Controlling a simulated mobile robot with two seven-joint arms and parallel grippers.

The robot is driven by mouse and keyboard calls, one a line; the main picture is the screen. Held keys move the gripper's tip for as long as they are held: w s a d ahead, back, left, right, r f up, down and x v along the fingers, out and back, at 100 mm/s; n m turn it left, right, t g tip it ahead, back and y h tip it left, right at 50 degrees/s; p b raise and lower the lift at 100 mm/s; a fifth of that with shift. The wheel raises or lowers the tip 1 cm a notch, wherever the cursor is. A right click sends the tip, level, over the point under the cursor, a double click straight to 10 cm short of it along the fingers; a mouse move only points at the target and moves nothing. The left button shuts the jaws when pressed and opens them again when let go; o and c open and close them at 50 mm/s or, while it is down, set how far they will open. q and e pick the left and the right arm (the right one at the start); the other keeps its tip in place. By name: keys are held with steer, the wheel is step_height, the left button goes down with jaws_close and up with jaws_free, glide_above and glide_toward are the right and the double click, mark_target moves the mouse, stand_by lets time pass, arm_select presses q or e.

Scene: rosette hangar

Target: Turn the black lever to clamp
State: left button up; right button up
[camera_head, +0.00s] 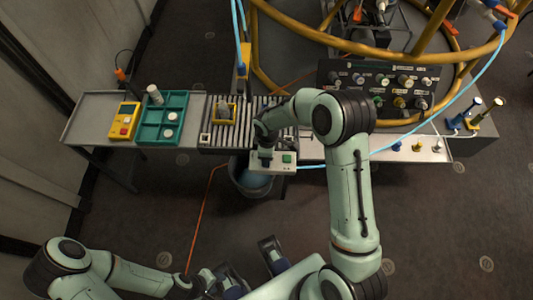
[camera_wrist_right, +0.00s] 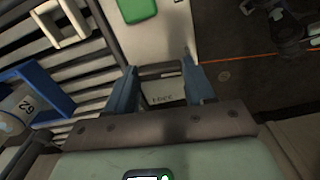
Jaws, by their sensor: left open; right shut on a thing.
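A pale block with a green square (camera_head: 273,160) sits at the front edge of the bench, by the roller bed. In the right wrist view, the block's pale face (camera_wrist_right: 165,18) shows its green patch and a short printed label. A dark bar, which looks like the black lever (camera_wrist_right: 162,70), lies across between the fingers of my right gripper (camera_wrist_right: 160,66). The right gripper is shut on it; in the head view my own wrist hides most of the lever. My left gripper (camera_head: 247,264) is open and empty, low in the head view, well away from the bench.
A yellow device (camera_head: 124,121), a teal tray (camera_head: 148,131) and a grey roller bed (camera_head: 205,146) lie on the bench. A bucket (camera_head: 238,178) stands below its front edge. A knob panel (camera_head: 350,78) and yellow pipes stand behind. A blue hose runs right from the block.

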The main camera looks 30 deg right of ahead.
steer(key=shift+d+n, duration=0.1)
steer(key=shift+n, duration=0.5)
steer(key=o, duration=1)
steer(key=shift+o, duration=0.2)
step_height(320, 180, up, 14)
steer(key=p, duration=0.1)
steer(key=shift+f+p, duration=0.25)
steer(key=shift+p, duration=0.1)
steer(key=shift+s, duration=0.15)
